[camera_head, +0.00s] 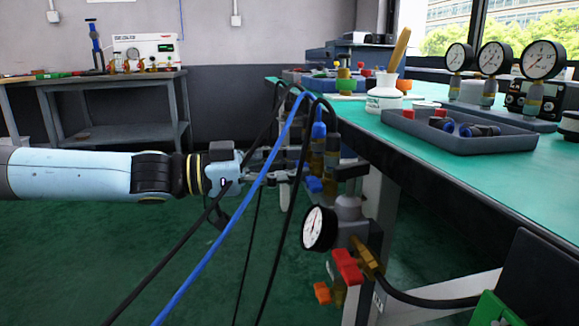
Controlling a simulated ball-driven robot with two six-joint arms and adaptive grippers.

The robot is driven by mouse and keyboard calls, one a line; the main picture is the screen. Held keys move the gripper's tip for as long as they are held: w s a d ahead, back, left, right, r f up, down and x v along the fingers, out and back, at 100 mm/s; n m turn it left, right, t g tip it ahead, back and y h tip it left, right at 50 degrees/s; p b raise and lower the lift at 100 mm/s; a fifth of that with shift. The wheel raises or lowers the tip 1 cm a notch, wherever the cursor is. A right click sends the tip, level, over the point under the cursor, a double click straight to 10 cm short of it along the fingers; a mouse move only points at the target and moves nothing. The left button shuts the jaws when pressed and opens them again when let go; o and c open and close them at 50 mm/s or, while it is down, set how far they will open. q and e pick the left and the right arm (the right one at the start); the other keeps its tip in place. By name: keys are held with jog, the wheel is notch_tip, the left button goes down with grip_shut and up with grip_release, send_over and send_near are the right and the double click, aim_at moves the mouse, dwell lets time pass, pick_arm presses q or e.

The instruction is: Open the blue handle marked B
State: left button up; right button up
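A small blue handle (314,184) shows on the brass and grey valve assembly (332,160) at the table's near left edge. The letter B cannot be read on it. A second blue part (318,130) stands upright higher on the same assembly. My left gripper (287,172) reaches in from the left, just left of the assembly and close to the blue handle. Cables cross in front of the gripper, so its finger opening and any contact with the handle cannot be made out.
Black cables and a blue hose (237,212) hang across my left arm. A pressure gauge (319,228), a red handle (347,266) and an orange handle (323,292) sit below the assembly. A grey tray (470,142) and several gauges stand on the green tabletop.

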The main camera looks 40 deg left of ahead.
pick_arm(q)
jog(key=m+p, duration=0.1)
jog(key=m, duration=0.3)
jog(key=m+p, duration=0.1)
jog(key=m, duration=0.2)
jog(key=shift+r+m, duration=0.1)
jog(key=shift+m, duration=0.3)
jog(key=shift+m+p, duration=0.4)
jog(key=shift+m, duration=0.5)
jog(key=m+p, duration=0.2)
jog(key=m, duration=0.2)
jog(key=shift+m+p, duration=0.5)
jog(key=shift+m, duration=0.6)
jog(key=shift+f+m+p, duration=0.2)
jog(key=shift+m+p, duration=0.1)
jog(key=shift+m, duration=0.4)
pick_arm(e)
jog(key=s+d+f+g, duration=0.2)
jog(key=s+f, duration=0.4)
jog(key=f, duration=0.4)
jog(key=shift+s+d+f+h, duration=0.3)
jog(key=shift+s+d+h, duration=0.1)
jog(key=shift+d, duration=0.35)
pick_arm(q)
jog(key=o, duration=0.9)
